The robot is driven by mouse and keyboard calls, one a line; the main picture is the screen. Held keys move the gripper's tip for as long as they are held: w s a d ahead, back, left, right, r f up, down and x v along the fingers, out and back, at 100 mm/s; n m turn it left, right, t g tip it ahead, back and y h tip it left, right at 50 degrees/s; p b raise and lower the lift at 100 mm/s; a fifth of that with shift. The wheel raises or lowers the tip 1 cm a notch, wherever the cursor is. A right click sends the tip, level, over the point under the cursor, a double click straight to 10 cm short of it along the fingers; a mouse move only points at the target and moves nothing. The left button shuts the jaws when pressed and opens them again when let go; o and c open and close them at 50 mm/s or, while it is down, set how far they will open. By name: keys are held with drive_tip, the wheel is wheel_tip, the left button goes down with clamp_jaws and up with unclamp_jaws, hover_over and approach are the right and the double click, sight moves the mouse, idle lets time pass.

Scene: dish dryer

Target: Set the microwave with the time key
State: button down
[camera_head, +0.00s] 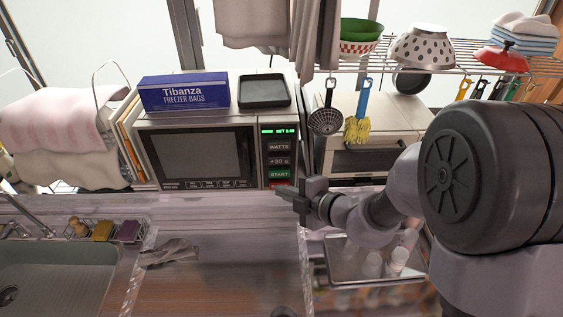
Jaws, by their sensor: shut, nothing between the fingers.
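The microwave (243,117) stands at the back of the counter, with a dark door window (187,155) and a control panel on its right side. The panel has a lit green display (278,132), a WATTS key (279,147), a +30 s key (278,161), a green START key (279,174) and a red key partly hidden at the bottom. My gripper (279,191) is shut and empty. Its tip lies just below the panel in the picture, near the red key. I cannot tell whether it touches the microwave.
A blue freezer bags box (184,93) and a black tray (264,91) sit on the microwave. A strainer (325,121) and yellow brush (358,129) hang to its right.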

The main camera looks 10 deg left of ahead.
sight(277, 162)
drive_tip(key=w+a+p, duration=0.1)
drive_tip(key=w+a, duration=0.1)
drive_tip(key=w, duration=0.5)
drive_tip(key=shift+w+p, duration=0.2)
drive_tip(key=shift+p, duration=0.15)
drive_tip(key=shift+d, duration=0.1)
idle(1.5)
drive_tip(key=shift+w+p, duration=0.4)
drive_tip(key=shift+p, duration=0.05)
drive_tip(key=shift+w+a+p, duration=0.35)
drive_tip(key=shift+w+p, duration=0.25)
drive_tip(key=shift+w, duration=0.2)
idle(0.8)
drive_tip(key=shift+s, duration=0.1)
drive_tip(key=shift+s+d, duration=0.2)
drive_tip(key=shift+s, duration=0.4)
drive_tip(key=shift+s+d, duration=0.15)
drive_tip(key=shift+s, duration=0.4)
